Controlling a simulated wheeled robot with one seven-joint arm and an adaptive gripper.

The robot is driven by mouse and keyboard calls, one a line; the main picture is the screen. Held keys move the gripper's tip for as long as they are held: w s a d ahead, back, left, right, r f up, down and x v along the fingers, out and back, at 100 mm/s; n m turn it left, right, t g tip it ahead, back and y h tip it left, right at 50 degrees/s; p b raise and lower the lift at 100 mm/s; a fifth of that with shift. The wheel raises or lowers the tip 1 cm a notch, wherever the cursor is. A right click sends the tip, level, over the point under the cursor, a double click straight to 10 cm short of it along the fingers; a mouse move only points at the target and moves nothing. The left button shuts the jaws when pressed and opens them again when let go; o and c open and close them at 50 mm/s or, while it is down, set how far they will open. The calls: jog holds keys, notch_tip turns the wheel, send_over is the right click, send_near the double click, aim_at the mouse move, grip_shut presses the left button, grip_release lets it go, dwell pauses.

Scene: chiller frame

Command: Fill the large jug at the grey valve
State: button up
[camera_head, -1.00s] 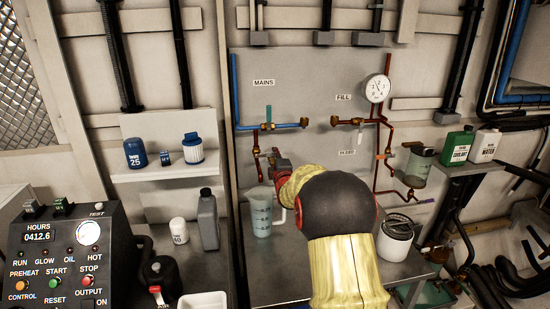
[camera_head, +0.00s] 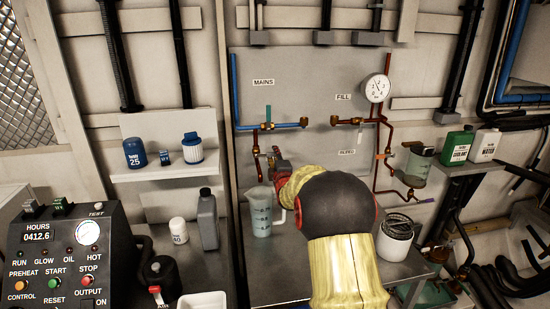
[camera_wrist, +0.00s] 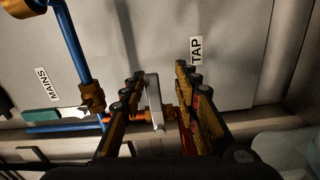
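The large jug (camera_head: 259,213), translucent blue-grey with markings, stands upright on the metal bench, below the copper pipe at the left of the grey panel. My gripper (camera_head: 279,166) is at that pipe, just above and right of the jug; its fingertips are hard to make out in the head view. In the wrist view, the grey valve lever (camera_wrist: 154,100) lies between the two separated fingers of my gripper (camera_wrist: 160,72), closer to the left one. I cannot tell whether a finger touches it. A TAP label (camera_wrist: 196,51) is beside it. The water level in the jug is unclear.
A blue pipe with a green-handled valve (camera_head: 268,115) runs above, under the MAINS label. A white bucket (camera_head: 395,245) stands right of my arm. A grey bottle (camera_head: 208,220) is left of the jug. Another translucent container (camera_head: 417,165) hangs at the right.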

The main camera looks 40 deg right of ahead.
jog(key=v, duration=1.2)
jog(key=shift+s, duration=0.1)
